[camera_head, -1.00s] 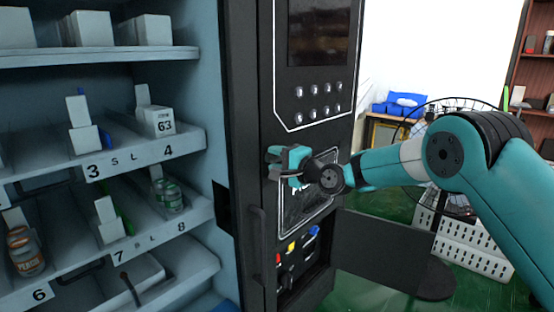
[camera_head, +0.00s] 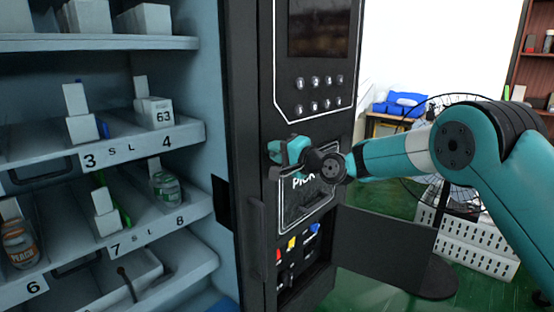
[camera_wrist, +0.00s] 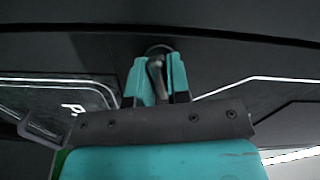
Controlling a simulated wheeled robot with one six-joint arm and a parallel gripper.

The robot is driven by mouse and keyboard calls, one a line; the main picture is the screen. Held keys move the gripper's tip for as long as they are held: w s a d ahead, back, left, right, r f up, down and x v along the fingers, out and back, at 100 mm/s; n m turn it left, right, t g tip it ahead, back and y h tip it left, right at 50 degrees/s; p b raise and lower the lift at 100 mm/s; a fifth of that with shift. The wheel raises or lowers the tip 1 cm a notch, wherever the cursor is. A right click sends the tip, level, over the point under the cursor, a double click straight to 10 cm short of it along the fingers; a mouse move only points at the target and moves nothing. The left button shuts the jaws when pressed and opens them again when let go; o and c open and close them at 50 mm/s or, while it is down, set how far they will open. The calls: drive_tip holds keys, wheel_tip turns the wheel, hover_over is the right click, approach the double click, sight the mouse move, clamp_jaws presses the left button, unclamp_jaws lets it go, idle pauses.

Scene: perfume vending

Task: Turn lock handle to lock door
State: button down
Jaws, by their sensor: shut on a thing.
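The black vending machine door (camera_head: 250,90) stands beside the shelves, with its keypad and screen panel on the front. My gripper (camera_head: 278,152) is at the door's front below the keypad. In the wrist view, my gripper (camera_wrist: 158,80) has its two teal fingers shut on the dark lock handle (camera_wrist: 156,76), which sticks out from the black door surface between them. In the head view the handle is hidden behind the fingers.
An open black flap (camera_head: 385,250) juts out low to the right, beside a recess with coloured switches (camera_head: 292,243). Shelves (camera_head: 150,145) with bottles and boxes fill the left. A wire fan (camera_head: 440,185) and white crates (camera_head: 470,248) stand behind my arm.

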drive_tip(key=n+b, duration=0.4)
drive_tip(key=shift+f+n+b, duration=0.25)
drive_tip(key=shift+n+b, duration=0.05)
drive_tip(key=shift+b, duration=0.1)
drive_tip(key=n+b, duration=0.3)
drive_tip(key=shift+n+b, duration=0.35)
drive_tip(key=shift+n, duration=0.05)
drive_tip(key=n+b, duration=0.3)
drive_tip(key=n, duration=0.1)
drive_tip(key=shift+r, duration=0.1)
drive_tip(key=shift+r+n+b, duration=0.15)
drive_tip(key=shift+n+b, duration=1)
drive_tip(key=shift+n, duration=0.25)
drive_tip(key=c, duration=1.1)
unclamp_jaws()
